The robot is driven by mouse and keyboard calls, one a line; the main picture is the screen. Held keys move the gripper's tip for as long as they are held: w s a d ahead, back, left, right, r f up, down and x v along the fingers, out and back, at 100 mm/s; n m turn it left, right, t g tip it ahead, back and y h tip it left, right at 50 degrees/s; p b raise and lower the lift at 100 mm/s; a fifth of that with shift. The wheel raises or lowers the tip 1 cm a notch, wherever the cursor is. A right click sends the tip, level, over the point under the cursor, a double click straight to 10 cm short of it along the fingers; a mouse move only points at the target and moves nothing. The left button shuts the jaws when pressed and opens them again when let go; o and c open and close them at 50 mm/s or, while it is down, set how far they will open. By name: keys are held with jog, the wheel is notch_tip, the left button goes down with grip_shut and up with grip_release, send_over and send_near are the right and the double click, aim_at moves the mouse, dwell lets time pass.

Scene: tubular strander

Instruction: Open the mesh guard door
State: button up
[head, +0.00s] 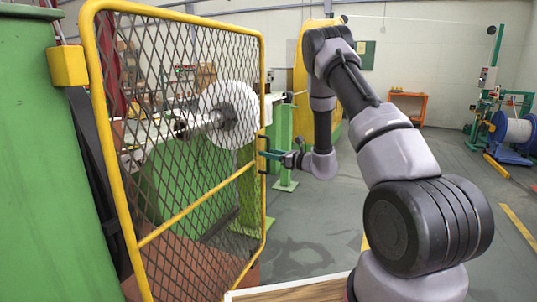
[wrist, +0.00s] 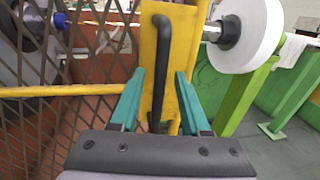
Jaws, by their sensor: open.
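The mesh guard door (head: 150,240) has a yellow tube frame with dark diamond mesh and fills the left half of the head view. A black bar handle (wrist: 161,60) stands upright on its yellow plate (wrist: 184,30) at the door's right edge; it also shows in the head view (head: 263,155). My gripper (head: 268,154) is at the handle, its teal fingers open. In the wrist view my gripper (wrist: 160,82) has one finger on each side of the bar, with visible gaps. The handle's lower end is partly hidden by my gripper's body.
A green housing (head: 40,170) with a yellow bracket (head: 67,66) stands at the door's left edge. A white reel (head: 228,112) and green machinery show behind the mesh. Grey floor (head: 310,225) lies open right of the door. An orange table (head: 410,105) stands farther back.

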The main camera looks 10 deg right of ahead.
jog(key=shift+w+a, duration=0.15)
grip_shut()
dwell(1.4)
